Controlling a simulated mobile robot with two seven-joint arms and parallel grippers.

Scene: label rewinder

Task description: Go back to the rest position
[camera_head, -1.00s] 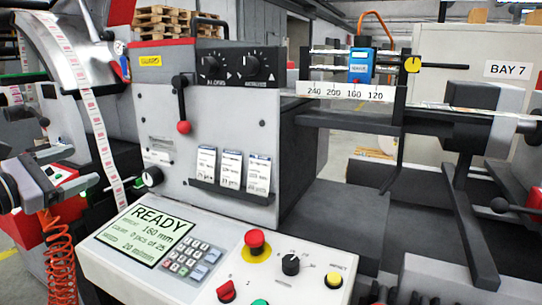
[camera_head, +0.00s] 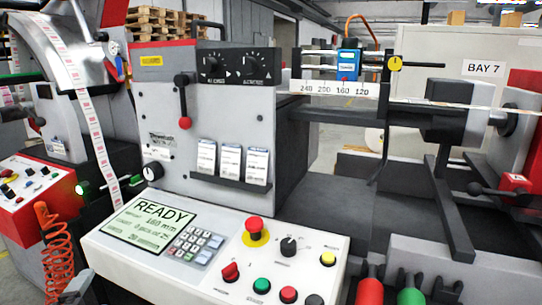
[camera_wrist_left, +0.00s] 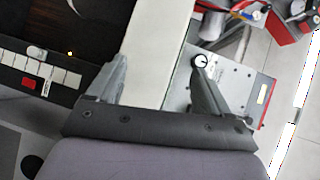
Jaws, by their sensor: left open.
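My left gripper (camera_wrist_left: 155,88) shows in the left wrist view, with its two grey fingers spread apart and nothing between them. A pale flat surface (camera_wrist_left: 158,50) lies beyond the fingers. My right gripper is not in view. The label rewinder (camera_head: 215,120) stands ahead in the head view, with a lit display (camera_head: 150,222) reading READY and 160 mm. A strip of printed labels (camera_head: 95,135) runs down at its left.
The control panel has a red mushroom button (camera_head: 254,227) and several coloured buttons. An orange coiled cable (camera_head: 56,250) hangs at left beside a red button box (camera_head: 35,195). A blue sensor (camera_head: 347,64) sits above the ruler (camera_head: 335,89).

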